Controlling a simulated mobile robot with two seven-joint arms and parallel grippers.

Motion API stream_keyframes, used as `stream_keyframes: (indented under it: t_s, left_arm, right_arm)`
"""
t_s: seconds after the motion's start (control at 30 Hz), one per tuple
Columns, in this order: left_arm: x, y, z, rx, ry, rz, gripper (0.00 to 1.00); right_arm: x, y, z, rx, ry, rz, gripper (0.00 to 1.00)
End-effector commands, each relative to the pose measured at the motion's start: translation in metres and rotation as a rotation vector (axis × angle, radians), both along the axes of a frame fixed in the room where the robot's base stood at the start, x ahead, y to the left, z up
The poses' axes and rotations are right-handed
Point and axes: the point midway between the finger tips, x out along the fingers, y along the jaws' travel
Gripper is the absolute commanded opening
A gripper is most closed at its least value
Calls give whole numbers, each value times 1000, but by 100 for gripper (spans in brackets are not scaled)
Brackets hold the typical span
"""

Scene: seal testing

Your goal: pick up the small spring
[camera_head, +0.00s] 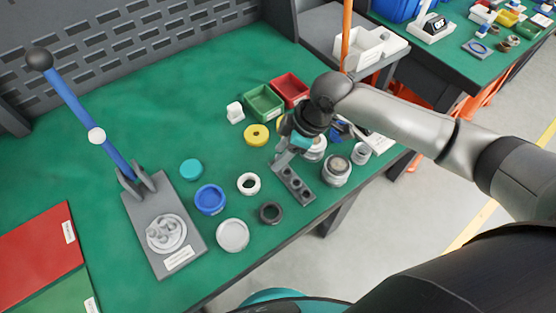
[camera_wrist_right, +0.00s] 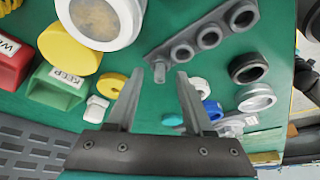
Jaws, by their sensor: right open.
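My right gripper (camera_head: 283,155) is over the green table, at the upper end of a dark grey block with holes (camera_head: 297,187). In the right wrist view its two fingers (camera_wrist_right: 158,82) are apart with nothing held between them. A small grey upright piece (camera_wrist_right: 159,72), which may be the small spring, shows between the fingertips at the near end of the block (camera_wrist_right: 210,38). It is too small to tell its coils. In the head view the gripper hides that spot. My left gripper is not in view.
A lever press (camera_head: 150,215) stands at the left. Blue (camera_head: 210,198), white (camera_head: 248,183) and black (camera_head: 271,212) rings lie left of the block. Jars (camera_head: 336,170) stand close on its right. Green (camera_head: 263,103) and red (camera_head: 290,89) bins sit behind.

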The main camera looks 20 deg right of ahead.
Motion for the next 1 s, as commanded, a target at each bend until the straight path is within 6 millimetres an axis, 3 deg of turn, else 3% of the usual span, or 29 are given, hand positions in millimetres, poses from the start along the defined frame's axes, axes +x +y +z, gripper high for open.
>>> stream_keyframes:
  t_s: [0.23, 0.67, 1.0]
  left_arm:
    - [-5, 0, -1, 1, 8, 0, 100]
    - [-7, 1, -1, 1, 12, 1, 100]
    - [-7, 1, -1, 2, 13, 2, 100]
  right_arm:
    - [1, 1, -1, -1, -1, 1, 50]
    - [1, 0, -1, -1, -1, 1, 1]
    - [0, 0, -1, 0, 0, 1, 0]
